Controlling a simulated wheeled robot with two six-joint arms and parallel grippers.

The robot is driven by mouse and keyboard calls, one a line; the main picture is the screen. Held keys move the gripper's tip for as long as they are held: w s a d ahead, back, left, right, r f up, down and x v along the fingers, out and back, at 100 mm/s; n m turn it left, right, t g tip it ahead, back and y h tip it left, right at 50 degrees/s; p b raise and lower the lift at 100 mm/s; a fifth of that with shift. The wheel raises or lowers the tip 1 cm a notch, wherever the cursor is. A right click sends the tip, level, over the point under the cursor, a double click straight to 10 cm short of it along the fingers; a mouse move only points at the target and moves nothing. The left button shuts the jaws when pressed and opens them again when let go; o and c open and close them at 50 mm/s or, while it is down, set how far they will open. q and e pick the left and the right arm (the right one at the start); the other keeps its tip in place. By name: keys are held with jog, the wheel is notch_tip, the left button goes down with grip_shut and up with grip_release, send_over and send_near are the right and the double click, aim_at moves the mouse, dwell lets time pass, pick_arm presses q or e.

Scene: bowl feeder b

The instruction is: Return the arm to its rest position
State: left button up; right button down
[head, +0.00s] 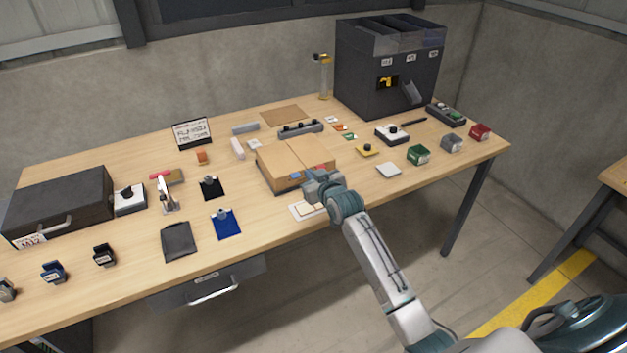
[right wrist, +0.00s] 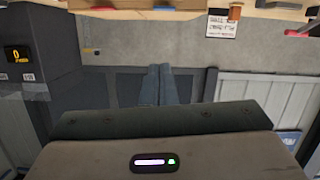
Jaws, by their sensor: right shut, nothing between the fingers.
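My right arm comes in from the lower right in the head view. Its gripper (head: 318,182) is over the front edge of the workbench (head: 130,290), in front of the cardboard box (head: 290,160), and hides part of the box's front. Whether it touches the box cannot be told. In the right wrist view the two fingers (right wrist: 160,85) are together with nothing between them. My left gripper is not in view.
A white pad (head: 306,211) lies beside the gripper at the bench's front edge. A dark feeder cabinet (head: 375,85) stands at the back right, a black case (head: 60,200) at the left. Several small parts and bins lie between. The floor in front is clear.

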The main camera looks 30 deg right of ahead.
jog(key=s+a+f+g, duration=0.25)
jog(key=s+f, duration=0.25)
jog(key=s, duration=0.5)
jog(key=s+a+f+g, duration=0.1)
jog(key=s+f+g, duration=0.25)
jog(key=s, duration=0.65)
jog(key=s+a+g+h, duration=0.1)
jog(key=s+g, duration=0.5)
jog(key=s, duration=2.1)
notch_tip(320, 180, down, 34)
jog(key=d+g, duration=0.1)
jog(key=d, duration=0.2)
jog(key=s+f+m+g+b, duration=0.1)
jog(key=s+f, duration=1.6)
jog(key=f, duration=0.1)
jog(key=shift+s+d, duration=0.35)
jog(key=shift+d, duration=0.05)
